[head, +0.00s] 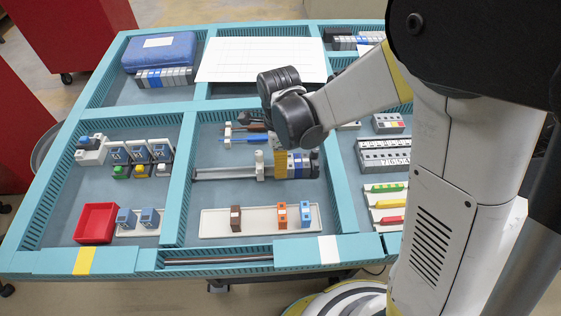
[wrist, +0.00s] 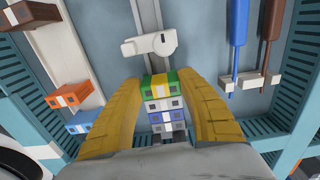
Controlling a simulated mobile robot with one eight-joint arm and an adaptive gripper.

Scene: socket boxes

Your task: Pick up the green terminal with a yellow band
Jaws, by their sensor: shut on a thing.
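The green terminal with a yellow band (wrist: 159,82) shows in the wrist view between the yellow fingers of my gripper (wrist: 163,92). It sits at the end of a row on the metal rail, beside grey-white terminals (wrist: 163,104) and blue terminals (wrist: 166,128). My gripper is shut on the green terminal. In the head view my gripper (head: 279,162) is over the rail (head: 222,174), and its finger hides the green terminal. A white end clamp (wrist: 148,45) sits on the rail just beyond the green terminal. I cannot see whether the terminal is clear of the rail.
A white strip (head: 258,222) in front holds brown, orange and blue terminals. Blue and brown screwdrivers (wrist: 237,35) lie beside the rail. Teal dividers (head: 177,180) border the compartment. A red bin (head: 97,223) stands at left. The left stretch of rail is bare.

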